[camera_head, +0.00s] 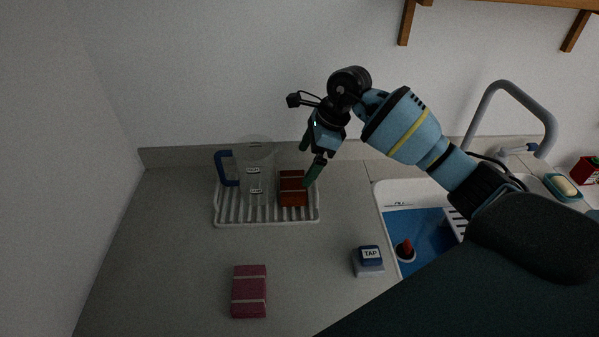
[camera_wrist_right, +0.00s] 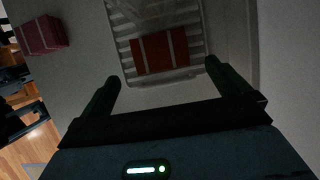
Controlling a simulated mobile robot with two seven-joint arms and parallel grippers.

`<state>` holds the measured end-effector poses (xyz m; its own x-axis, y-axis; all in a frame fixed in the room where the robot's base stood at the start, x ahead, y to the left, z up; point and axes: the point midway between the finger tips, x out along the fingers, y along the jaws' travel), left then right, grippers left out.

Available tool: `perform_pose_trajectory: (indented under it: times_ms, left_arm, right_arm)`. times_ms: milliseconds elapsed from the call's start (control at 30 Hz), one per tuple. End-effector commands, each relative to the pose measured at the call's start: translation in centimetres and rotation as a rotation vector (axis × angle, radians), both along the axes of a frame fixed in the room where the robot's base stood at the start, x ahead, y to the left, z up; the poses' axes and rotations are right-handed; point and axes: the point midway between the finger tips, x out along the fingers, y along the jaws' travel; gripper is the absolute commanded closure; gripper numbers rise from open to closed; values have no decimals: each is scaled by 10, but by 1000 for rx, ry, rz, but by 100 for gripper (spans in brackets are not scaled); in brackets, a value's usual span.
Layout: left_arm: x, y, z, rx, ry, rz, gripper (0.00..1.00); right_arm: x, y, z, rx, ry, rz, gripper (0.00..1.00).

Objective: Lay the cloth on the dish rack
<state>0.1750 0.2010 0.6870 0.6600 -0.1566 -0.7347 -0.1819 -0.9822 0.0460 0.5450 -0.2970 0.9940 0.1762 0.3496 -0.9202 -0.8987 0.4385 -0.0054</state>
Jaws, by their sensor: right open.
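A folded red-brown cloth (camera_head: 293,188) with pale stripes lies on the right part of the white dish rack (camera_head: 228,220). My right gripper (camera_head: 308,163) is open above the rack's right side, close to this cloth, with nothing between its fingers. In the right wrist view the cloth (camera_wrist_right: 158,50) lies on the rack beyond the two spread fingertips (camera_wrist_right: 162,75), apart from them. A second folded cloth, pink-red with pale stripes (camera_head: 249,291), lies on the counter in front of the rack. It also shows in the wrist view (camera_wrist_right: 40,36). My left gripper is not in view.
A clear pitcher with a blue handle (camera_head: 226,168) stands on the rack's left part. A blue TAP block (camera_head: 370,257) stands on the counter (camera_head: 165,265) near the sink (camera_head: 385,194). The faucet (camera_head: 515,85) rises at the right. The counter's left is clear.

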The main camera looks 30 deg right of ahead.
Motion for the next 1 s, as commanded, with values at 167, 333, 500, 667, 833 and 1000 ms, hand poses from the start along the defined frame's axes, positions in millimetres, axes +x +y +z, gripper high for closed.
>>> perform_pose_trajectory:
  times_ms: [167, 333, 500, 667, 833, 1000]
  left_arm:
    - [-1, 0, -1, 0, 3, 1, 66]
    - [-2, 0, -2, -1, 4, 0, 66]
    - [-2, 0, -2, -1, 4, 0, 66]
    - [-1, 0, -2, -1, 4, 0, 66]
    - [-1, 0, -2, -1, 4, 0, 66]
    - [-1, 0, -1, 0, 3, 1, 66]
  right_arm:
    - [-5, -10, 26, 0, 0, -1, 0]
    - [-7, -14, 38, 0, 0, 0, 0]
    - [-8, -15, 40, 1, 2, 0, 0]
    - [-8, -15, 40, 1, 2, 0, 0]
    - [-8, -15, 40, 1, 2, 0, 0]
    - [-8, -15, 40, 1, 2, 1, 0]
